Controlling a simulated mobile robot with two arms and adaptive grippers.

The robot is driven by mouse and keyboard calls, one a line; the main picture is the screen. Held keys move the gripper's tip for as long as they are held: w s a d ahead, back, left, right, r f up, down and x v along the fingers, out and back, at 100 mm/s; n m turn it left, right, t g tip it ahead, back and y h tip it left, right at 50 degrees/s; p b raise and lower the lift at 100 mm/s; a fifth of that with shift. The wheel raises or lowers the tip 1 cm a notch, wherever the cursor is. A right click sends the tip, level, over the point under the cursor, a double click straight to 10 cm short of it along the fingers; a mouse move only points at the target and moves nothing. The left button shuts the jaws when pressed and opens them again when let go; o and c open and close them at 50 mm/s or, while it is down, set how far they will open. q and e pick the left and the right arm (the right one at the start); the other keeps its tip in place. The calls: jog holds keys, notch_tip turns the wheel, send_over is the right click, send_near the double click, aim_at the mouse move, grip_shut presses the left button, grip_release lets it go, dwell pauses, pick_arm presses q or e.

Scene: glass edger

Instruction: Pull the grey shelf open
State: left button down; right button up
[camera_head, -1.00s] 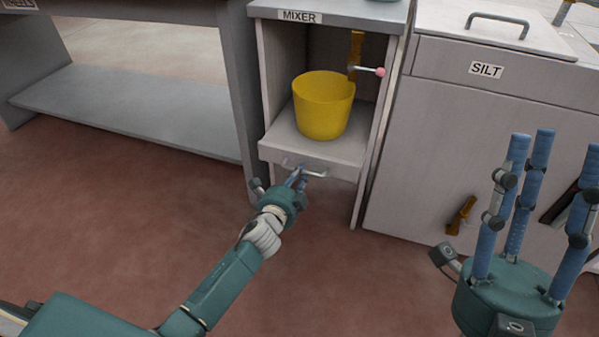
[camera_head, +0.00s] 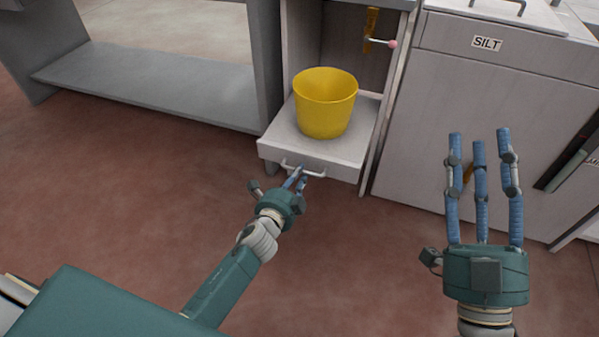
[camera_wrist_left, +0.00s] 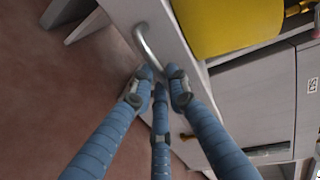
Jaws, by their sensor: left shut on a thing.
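The grey shelf (camera_head: 284,133) is pulled partly out of the cabinet marked as the mixer's earlier, and its front stands ahead of the cabinet walls. A yellow bucket (camera_head: 325,105) stands upright on it. My left gripper (camera_head: 301,176) is shut on the shelf's metal handle (camera_head: 317,174). In the left wrist view the blue fingertips (camera_wrist_left: 158,80) meet at the lower end of the handle (camera_wrist_left: 148,48), with the bucket (camera_wrist_left: 225,22) above. My right gripper (camera_head: 480,140) is open and empty, its fingers pointing up in front of the silt cabinet.
The silt cabinet (camera_head: 418,130) stands close to the right of the shelf. A grey bench with a low board (camera_head: 150,82) is at the left. The red-brown floor (camera_head: 340,255) before the shelf is clear.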

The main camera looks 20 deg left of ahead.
pick_arm(q)
jog(key=c, duration=1.7)
grip_release()
jog(key=v, duration=1.2)
